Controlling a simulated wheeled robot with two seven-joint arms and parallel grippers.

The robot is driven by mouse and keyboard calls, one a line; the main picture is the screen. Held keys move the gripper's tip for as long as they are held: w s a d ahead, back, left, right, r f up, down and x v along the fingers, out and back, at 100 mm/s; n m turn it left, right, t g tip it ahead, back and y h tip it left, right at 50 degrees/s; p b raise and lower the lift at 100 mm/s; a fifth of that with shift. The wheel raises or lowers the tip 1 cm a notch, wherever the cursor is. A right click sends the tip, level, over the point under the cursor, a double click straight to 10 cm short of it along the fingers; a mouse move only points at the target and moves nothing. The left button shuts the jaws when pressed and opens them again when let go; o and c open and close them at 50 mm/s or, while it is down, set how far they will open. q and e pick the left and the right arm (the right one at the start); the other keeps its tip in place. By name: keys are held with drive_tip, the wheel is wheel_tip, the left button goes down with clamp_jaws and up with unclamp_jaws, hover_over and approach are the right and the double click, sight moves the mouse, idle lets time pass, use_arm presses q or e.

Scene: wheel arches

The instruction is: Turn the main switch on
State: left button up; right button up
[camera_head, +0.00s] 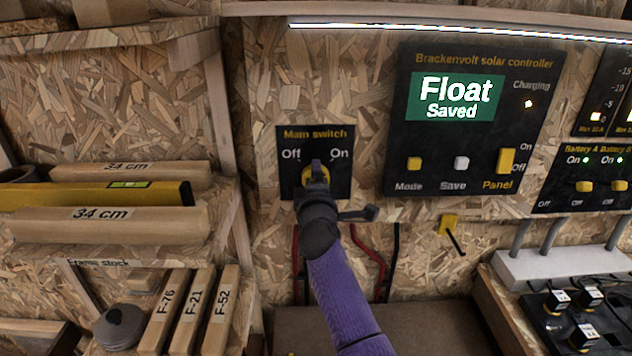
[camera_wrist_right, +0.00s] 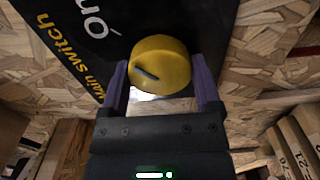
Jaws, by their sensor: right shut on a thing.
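The main switch panel (camera_head: 342,181) is a black plate on the chipboard wall, labelled "Main switch", with "Off" on the left and "On" on the right. Its yellow round knob (camera_head: 334,184) is mostly hidden behind my right gripper (camera_head: 317,180). In the right wrist view the knob (camera_wrist_right: 163,56) sits between the purple fingers of my right gripper (camera_wrist_right: 156,83), which is shut on it. The knob's dark pointer mark faces the "On" lettering. My left gripper is not in view.
A solar controller (camera_head: 459,140) reading "Float Saved" is mounted to the right. Shelves of wooden blocks stand left, with a yellow level (camera_head: 95,195). Red and black cables (camera_head: 369,250) hang below the switch. A small yellow part (camera_head: 449,224) sits at the ledge.

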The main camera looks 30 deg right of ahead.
drive_tip(key=o, duration=1.1)
drive_tip(key=shift+c, duration=0.2)
drive_tip(key=p+v, duration=0.2)
drive_tip(key=v, duration=0.8)
drive_tip(key=shift+f, duration=0.1)
